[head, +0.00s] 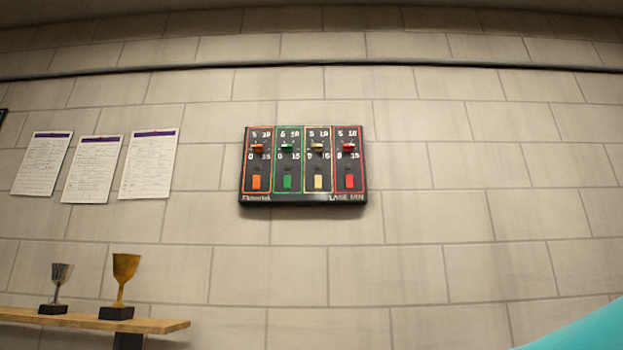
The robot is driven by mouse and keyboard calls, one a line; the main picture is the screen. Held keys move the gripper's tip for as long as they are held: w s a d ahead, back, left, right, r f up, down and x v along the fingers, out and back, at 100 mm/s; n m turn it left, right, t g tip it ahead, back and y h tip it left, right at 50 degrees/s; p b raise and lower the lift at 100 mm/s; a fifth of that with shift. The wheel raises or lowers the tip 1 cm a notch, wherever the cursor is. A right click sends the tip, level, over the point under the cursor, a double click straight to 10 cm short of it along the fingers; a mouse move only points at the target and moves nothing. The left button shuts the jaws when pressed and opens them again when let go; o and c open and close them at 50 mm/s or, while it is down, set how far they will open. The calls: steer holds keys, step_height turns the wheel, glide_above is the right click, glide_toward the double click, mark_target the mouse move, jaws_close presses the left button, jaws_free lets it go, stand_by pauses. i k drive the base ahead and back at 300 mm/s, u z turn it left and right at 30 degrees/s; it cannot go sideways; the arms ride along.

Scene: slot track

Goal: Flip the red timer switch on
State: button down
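A black timer panel (304,198) hangs on the wall near the middle of the head view. It has side-by-side columns outlined in orange, green, yellow and red. The red column is at the far right. Its red dial knob (348,148) sits among small white numbers. Below it is the red switch (349,182), a small upright rectangle. I cannot tell from here which way the switch is set. My gripper is not in view, and nothing covers the panel.
The wall is pale block (440,140), bare around the panel. Printed sheets (95,170) hang to the left. A wooden shelf (160,325) at lower left holds a silver cup (58,280) and a gold cup (124,268). The space before the panel looks clear.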

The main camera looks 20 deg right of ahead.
mark_target(348, 178)
steer(key=z, duration=0.05)
steer(key=i, duration=1)
steer(key=z, duration=0.8)
